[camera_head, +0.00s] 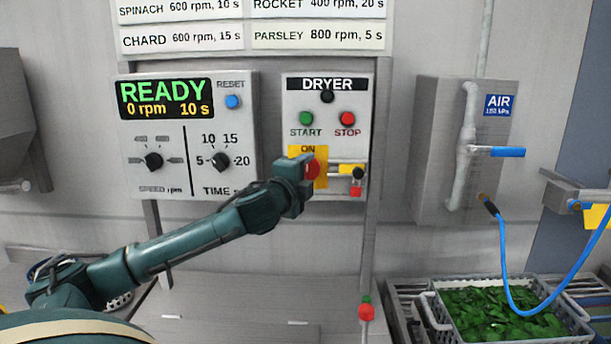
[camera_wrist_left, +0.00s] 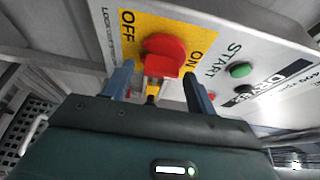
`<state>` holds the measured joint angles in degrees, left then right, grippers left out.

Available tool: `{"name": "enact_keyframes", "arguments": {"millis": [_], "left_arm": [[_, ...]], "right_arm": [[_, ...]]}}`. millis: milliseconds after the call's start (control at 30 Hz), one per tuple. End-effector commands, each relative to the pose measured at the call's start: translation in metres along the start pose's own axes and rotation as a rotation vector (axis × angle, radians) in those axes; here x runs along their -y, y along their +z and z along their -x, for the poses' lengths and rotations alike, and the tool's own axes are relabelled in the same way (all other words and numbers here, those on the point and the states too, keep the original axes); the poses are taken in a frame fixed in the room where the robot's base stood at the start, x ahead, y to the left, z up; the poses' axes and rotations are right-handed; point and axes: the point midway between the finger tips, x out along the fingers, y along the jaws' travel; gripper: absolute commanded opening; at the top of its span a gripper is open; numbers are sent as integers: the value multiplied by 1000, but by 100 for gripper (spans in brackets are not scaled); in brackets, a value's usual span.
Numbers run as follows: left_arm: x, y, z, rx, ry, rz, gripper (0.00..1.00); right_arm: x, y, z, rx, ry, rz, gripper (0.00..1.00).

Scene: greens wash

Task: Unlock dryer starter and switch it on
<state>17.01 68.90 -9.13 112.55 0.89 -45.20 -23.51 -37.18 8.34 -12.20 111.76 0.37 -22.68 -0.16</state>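The dryer starter panel (camera_head: 293,92) is on the wall, with a green START button (camera_head: 306,118) and a red STOP button (camera_head: 347,118). Below them a red rotary handle (camera_head: 313,169) sits on a yellow ON/OFF plate (camera_head: 308,151). A latch with a yellow bar and black knob (camera_head: 358,174) is right of it. My left gripper (camera_head: 303,180) is at the handle. In the left wrist view its two fingers (camera_wrist_left: 160,82) are apart, one either side of the red handle (camera_wrist_left: 164,54); contact cannot be told. My right gripper is not in view.
A spin control box (camera_head: 243,150) reading READY, 0 rpm, is left of the starter. An air valve with blue lever (camera_head: 507,152) and blue hose (camera_head: 503,265) is at right, above a basket of greens (camera_head: 430,302). A red-topped post (camera_head: 366,308) stands below the starter.

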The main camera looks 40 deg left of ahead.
Motion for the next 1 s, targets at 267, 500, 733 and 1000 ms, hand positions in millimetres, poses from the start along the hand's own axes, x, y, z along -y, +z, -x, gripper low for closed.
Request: {"name": "enact_keyframes", "arguments": {"millis": [267,500,733,1000], "left_arm": [[0,0,1,0,-1,1,59],[-4,1,18,1,1,-3,59],[-5,1,42,1,1,0,59],[-4,-2,70,-4,2,7,59]], "right_arm": [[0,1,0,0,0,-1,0],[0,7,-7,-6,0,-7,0],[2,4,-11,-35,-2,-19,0],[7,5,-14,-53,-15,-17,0]]}}
